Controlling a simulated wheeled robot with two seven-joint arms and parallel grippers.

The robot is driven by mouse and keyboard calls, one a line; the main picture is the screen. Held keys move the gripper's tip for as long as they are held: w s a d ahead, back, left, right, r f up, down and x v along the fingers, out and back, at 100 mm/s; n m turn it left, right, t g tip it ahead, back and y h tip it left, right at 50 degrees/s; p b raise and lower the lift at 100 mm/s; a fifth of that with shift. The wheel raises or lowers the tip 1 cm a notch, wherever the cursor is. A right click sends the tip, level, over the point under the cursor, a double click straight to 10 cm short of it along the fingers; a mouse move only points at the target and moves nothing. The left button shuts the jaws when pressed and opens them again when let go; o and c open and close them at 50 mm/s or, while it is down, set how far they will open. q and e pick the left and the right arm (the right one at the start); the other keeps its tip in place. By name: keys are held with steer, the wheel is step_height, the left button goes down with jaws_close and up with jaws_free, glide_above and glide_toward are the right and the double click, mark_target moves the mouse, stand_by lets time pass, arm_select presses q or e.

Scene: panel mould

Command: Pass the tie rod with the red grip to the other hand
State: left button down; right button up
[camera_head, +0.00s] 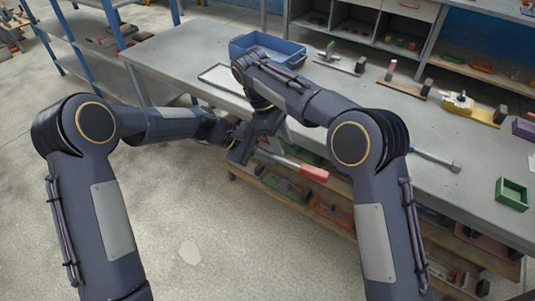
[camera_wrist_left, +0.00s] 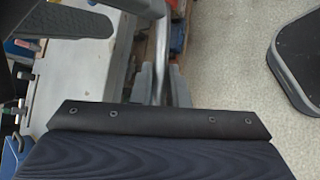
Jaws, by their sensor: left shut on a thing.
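The tie rod (camera_head: 283,160) is a grey bar with a red grip (camera_head: 314,173) at its right end. It is held in the air in front of the bench. My left gripper (camera_head: 231,137) is shut on the rod, toward the end away from the red grip. In the left wrist view the rod (camera_wrist_left: 161,45) runs between the left gripper's two grey fingers (camera_wrist_left: 161,88). My right gripper (camera_head: 243,150) is close beside the left one, near the rod. Its fingers are largely hidden in the head view, so I cannot tell whether it touches the rod.
The long grey workbench (camera_head: 180,65) lies just beyond the grippers. On it are a blue bin (camera_head: 267,46), a white-faced panel (camera_head: 222,78), a hammer-like tool (camera_head: 436,160) and a green box (camera_head: 511,194). A lower shelf holds several items. The floor at left is clear.

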steer(key=s+v, duration=0.1)
steer(key=v, duration=0.5)
steer(key=s+d+r+m+t+y, duration=0.1)
steer(key=s+d+r+m+y, duration=0.25)
steer(key=d, duration=0.65)
steer(key=s+d+r+m+t+y, duration=0.1)
steer(key=s+d+r+m+y, duration=0.3)
steer(key=d, duration=0.6)
steer(key=s+d+f+m+t, duration=0.1)
steer(key=s+f+m, duration=0.3)
steer(key=s, duration=0.7)
steer(key=s+d+f+m+t, duration=0.1)
steer(key=s+f+m+t, duration=0.3)
steer(key=s, duration=0.7)
steer(key=shift+s+f, duration=0.25)
steer(key=shift+f, duration=0.95)
steer(key=shift+d+y, duration=0.1)
steer(key=shift+y, duration=0.15)
